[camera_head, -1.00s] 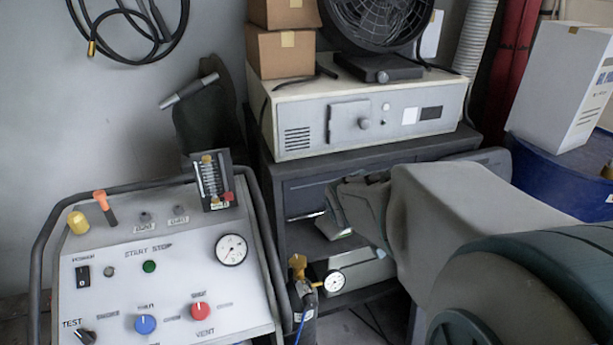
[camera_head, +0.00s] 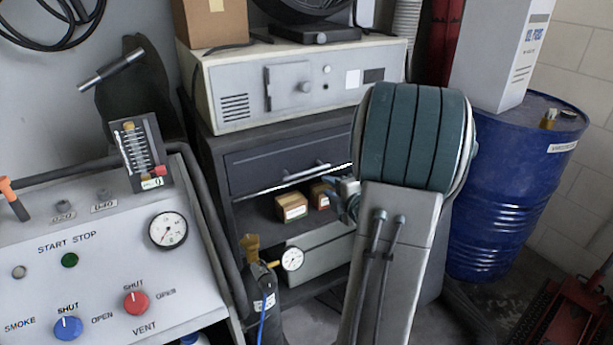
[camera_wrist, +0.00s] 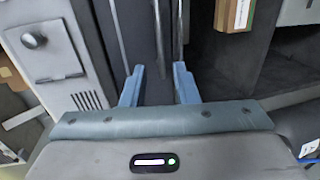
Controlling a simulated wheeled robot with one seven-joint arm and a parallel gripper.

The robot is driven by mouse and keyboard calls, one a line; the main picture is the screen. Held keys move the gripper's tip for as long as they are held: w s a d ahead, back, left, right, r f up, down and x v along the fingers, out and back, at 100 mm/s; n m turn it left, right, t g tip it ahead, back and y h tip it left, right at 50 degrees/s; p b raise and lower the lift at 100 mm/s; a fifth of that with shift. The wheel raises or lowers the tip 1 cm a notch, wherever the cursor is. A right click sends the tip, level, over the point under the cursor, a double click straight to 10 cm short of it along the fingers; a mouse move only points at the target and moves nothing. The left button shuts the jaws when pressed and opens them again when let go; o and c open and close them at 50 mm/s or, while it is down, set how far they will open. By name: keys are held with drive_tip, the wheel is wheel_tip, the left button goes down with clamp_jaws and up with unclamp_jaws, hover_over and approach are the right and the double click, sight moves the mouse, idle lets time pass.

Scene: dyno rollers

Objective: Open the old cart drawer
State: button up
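The old cart is a dark grey metal cart (camera_head: 222,150) in the middle of the head view, with a drawer (camera_head: 250,172) under its top. The drawer front looks shut. A thin bar handle (camera_head: 305,174) runs along it; in the wrist view the handle (camera_wrist: 159,35) appears as an upright bar. My gripper (camera_wrist: 160,84) is open and empty, its two blue fingers pointing at the drawer front. The handle lies between the fingers in the picture; contact cannot be told. In the head view my arm hides most of the gripper and the drawer's right end.
A beige instrument box (camera_head: 240,95) stands on the cart. Small cartons (camera_head: 291,207) sit on the open shelf below the drawer. A control console (camera_head: 100,265) and a bottle with a gauge (camera_head: 262,300) stand at left. A blue drum (camera_head: 500,190) stands at right.

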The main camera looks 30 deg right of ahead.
sight(307, 173)
drive_tip(key=w, duration=0.4)
drive_tip(key=w+f, duration=0.1)
drive_tip(key=w, duration=0.3)
drive_tip(key=w+f, duration=0.1)
drive_tip(key=w, duration=0.3)
drive_tip(key=shift+w+d+f, duration=0.25)
drive_tip(key=shift+w+d, duration=0.05)
drive_tip(key=shift+w, duration=0.05)
drive_tip(key=shift+c, duration=0.4)
clamp_jaws()
